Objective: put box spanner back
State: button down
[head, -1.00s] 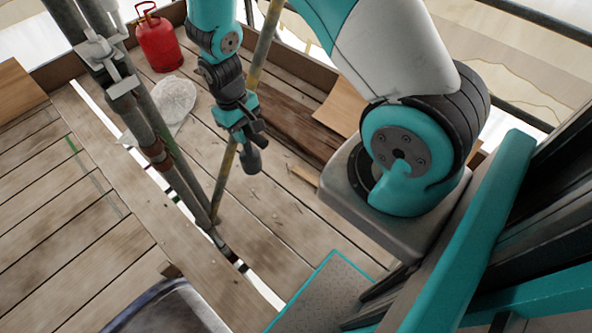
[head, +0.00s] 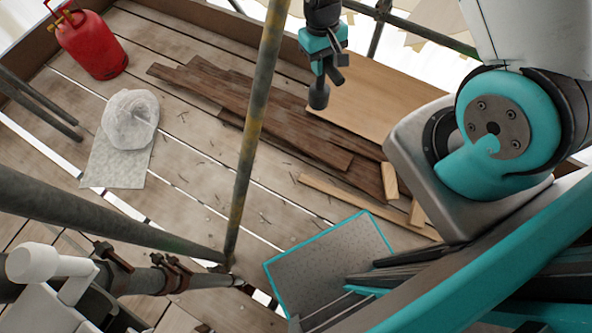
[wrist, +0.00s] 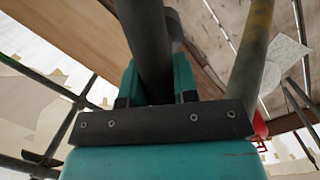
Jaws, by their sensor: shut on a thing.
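The box spanner (head: 318,95) is a dark grey tube with a thicker, rounded lower end. It hangs below my gripper (head: 325,68), which is shut on it above the deck. In the wrist view the spanner (wrist: 147,40) runs up between the two teal jaws of my gripper (wrist: 156,82). The jaws hide part of the shaft. I cannot make out a holder or resting place for the spanner in either view.
A red gas bottle (head: 92,44), a crumpled plastic sheet (head: 130,120), dark planks (head: 255,110) and a plywood sheet (head: 375,100) lie around the wooden deck. A pipe with clamps (head: 170,275) crosses the lower left.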

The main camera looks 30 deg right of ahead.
jog(key=s+a+f+n+b, duration=0.1)
jog(key=a+f+n+b, duration=0.1)
jog(key=f+b, duration=2.1)
jog(key=a+f+n+b, duration=0.2)
jog(key=a+f+b, duration=0.2)
jog(key=f+b, duration=1.9)
jog(key=s+a+f+n+b, duration=0.1)
jog(key=a+f+n+b, duration=0.1)
jog(key=f+b, duration=2.1)
notch_tip(320, 180, down, 7)
jog(key=shift+s+a+r+n+h, duration=0.15)
jog(key=shift+s+a+n+h, duration=0.2)
jog(key=shift+a, duration=0.35)
jog(key=c, duration=1.3)
grip_release()
jog(key=shift+f+b, duration=0.2)
jog(key=shift+b, duration=0.1)
jog(key=shift+c, duration=0.2)
jog(key=o, duration=0.5)
jog(key=shift+c, duration=0.2)
jog(key=shift+r, duration=0.15)
